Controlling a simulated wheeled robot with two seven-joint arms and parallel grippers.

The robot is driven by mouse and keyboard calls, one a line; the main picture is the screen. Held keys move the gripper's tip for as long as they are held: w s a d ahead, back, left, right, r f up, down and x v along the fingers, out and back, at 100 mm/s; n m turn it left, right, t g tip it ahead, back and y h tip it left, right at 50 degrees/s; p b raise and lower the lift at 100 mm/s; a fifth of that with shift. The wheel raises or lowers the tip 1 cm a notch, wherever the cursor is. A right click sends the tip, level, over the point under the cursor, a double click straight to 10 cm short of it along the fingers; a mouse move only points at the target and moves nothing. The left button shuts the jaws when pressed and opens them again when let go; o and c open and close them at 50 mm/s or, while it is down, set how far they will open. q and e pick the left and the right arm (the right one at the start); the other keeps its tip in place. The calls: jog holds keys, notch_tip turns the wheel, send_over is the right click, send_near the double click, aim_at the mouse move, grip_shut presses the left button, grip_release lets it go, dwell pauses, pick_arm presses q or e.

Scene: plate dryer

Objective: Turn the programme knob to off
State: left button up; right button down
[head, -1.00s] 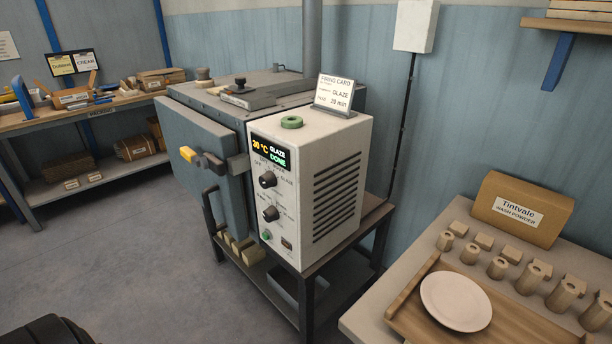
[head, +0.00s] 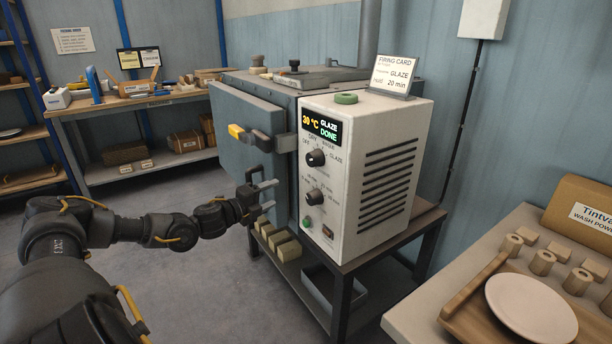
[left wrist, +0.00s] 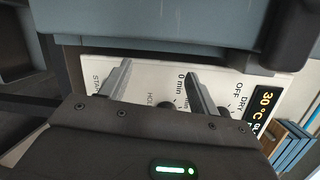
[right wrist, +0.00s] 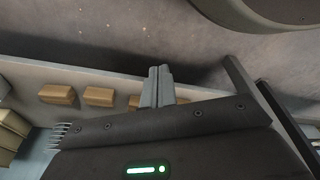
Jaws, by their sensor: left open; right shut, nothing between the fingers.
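The programme knob (head: 316,158) is the upper dark knob on the white control panel (head: 380,125), below a display reading 30 °C, GLAZE, DONE. Labels OFF, DRY and GLAZE stand around it; its pointer is too small to read. A second dark knob (head: 315,196) sits below it. My left gripper (head: 270,195) is open and empty, left of the lower knob and apart from the panel. In the left wrist view its fingers (left wrist: 158,68) point at the panel, and the programme knob (left wrist: 223,112) is partly hidden. My right gripper (right wrist: 160,72) is shut and empty, outside the head view.
The grey kiln door (head: 238,135) with its yellow-tipped handle (head: 238,132) juts out left of the panel. A table with a white plate (head: 532,308) stands at right.

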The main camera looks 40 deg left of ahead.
pick_arm(q)
jog(key=s+d+r+m+h+b, duration=0.25)
jog(key=d+r+m, duration=0.2)
jog(key=r, duration=0.35)
jog(key=m+h, duration=0.2)
send_near(309, 160)
pick_arm(e)
notch_tip(309, 160, up, 6)
jog(key=w, duration=0.2)
pick_arm(q)
jog(key=shift+p+x, duration=0.5)
jog(key=shift+x, duration=2)
jog(key=shift+p+x, duration=0.45)
jog(key=shift+x, duration=0.45)
jog(key=shift+w+r+y+p, duration=0.1)
jog(key=shift+w+y+p, duration=0.25)
jog(key=shift+w, duration=0.3)
jog(key=shift+w+d, duration=0.35)
jog(key=shift+w, duration=0.15)
pick_arm(e)
notch_tip(309, 160, down, 7)
jog(key=s, duration=0.2)
pick_arm(q)
jog(key=shift+c, duration=0.4)
pick_arm(e)
jog(key=shift+s, duration=0.1)
